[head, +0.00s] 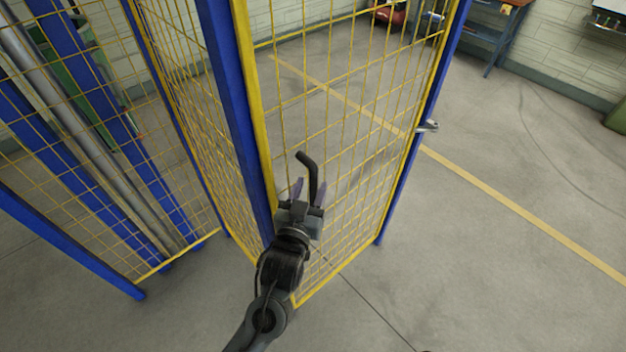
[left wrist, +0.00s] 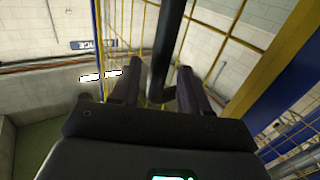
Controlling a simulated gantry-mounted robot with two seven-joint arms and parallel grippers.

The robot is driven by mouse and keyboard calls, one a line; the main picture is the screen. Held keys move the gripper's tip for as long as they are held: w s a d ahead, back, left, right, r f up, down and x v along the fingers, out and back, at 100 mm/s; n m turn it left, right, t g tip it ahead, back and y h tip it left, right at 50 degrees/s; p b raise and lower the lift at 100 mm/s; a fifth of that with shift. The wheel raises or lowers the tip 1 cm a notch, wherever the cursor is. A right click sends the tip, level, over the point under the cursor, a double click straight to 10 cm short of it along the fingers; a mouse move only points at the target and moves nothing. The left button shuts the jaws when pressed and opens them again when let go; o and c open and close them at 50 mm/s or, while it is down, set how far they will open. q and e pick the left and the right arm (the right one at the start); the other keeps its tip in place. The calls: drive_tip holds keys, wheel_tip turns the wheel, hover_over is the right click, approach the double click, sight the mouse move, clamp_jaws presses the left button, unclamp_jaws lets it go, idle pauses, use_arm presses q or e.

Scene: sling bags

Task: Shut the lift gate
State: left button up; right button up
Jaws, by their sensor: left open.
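The lift gate (head: 345,130) is a yellow-framed wire mesh panel between two blue posts in the head view. I cannot tell whether it stands fully closed. Its black bent handle (head: 308,165) is near the left side of the panel. My left gripper (head: 308,189) is at the lower part of the handle, with its fingers apart. In the left wrist view the dark handle bar (left wrist: 168,45) runs between the two open fingers, and I see no clear grip on it. A metal latch piece (head: 428,126) sticks out at the right post. My right gripper is not in view.
A blue-framed mesh enclosure (head: 100,190) with pipes inside stands at the left. A blue workbench (head: 480,30) is at the back wall. The grey floor (head: 480,270) right of the gate is clear, crossed by a yellow line (head: 520,213).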

use_arm(q)
drive_tip(key=shift+x, duration=1.4)
clamp_jaws()
